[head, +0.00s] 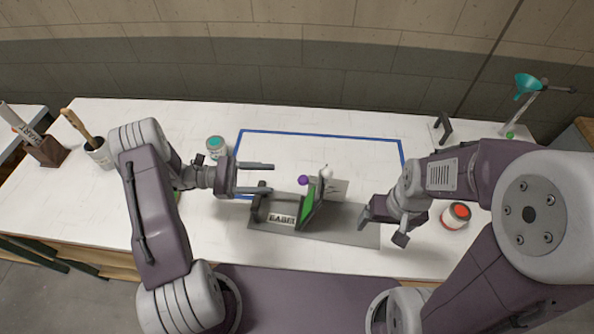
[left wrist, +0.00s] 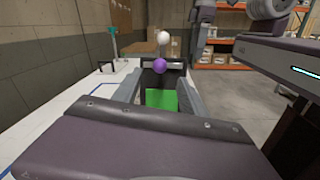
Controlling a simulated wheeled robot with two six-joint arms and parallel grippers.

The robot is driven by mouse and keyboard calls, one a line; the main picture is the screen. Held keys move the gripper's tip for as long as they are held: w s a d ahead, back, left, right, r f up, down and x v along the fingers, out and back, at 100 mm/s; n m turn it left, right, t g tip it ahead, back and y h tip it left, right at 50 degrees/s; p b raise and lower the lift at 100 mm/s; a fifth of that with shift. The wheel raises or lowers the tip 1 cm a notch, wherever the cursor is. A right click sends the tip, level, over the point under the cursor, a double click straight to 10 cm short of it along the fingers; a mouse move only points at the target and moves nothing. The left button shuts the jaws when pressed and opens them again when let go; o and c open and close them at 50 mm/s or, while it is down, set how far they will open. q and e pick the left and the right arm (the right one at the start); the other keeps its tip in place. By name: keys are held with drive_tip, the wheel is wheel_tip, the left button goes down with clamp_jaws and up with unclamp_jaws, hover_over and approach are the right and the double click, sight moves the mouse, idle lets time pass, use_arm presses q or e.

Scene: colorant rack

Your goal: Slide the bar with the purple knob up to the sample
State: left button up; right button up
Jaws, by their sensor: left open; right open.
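The purple knob (head: 303,180) sits near the top of an upright dark bar or plate at the middle of the grey base (head: 345,229). A green sample (head: 307,207) stands against that plate. In the left wrist view the purple knob (left wrist: 158,66) is between my finger lines, above the green sample (left wrist: 161,100). A white knob (head: 326,172) is just right of the purple one, and behind it in the wrist view (left wrist: 163,38). My left gripper (head: 272,178) is open and empty, left of the purple knob. My right gripper (head: 383,224) is open, at the base's right end.
A blue outline (head: 320,134) marks the white table (head: 120,115). A teal-topped can (head: 216,146) stands behind my left gripper. A red-topped can (head: 456,215) is right of my right gripper. A brush pot (head: 99,153) is far left, a teal funnel stand (head: 528,85) far right.

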sight(309, 182)
use_arm(q)
drive_tip(key=d+p, duration=0.1)
drive_tip(key=d, duration=0.2)
drive_tip(key=d+p, duration=0.1)
drive_tip(key=d, duration=0.2)
drive_tip(key=d+p, duration=0.2)
drive_tip(key=d, duration=0.1)
drive_tip(key=shift+w+d, duration=0.15)
drive_tip(key=shift+w, duration=0.1)
drive_tip(key=shift+f, duration=0.15)
drive_tip(key=shift+c, duration=1.2)
clamp_jaws()
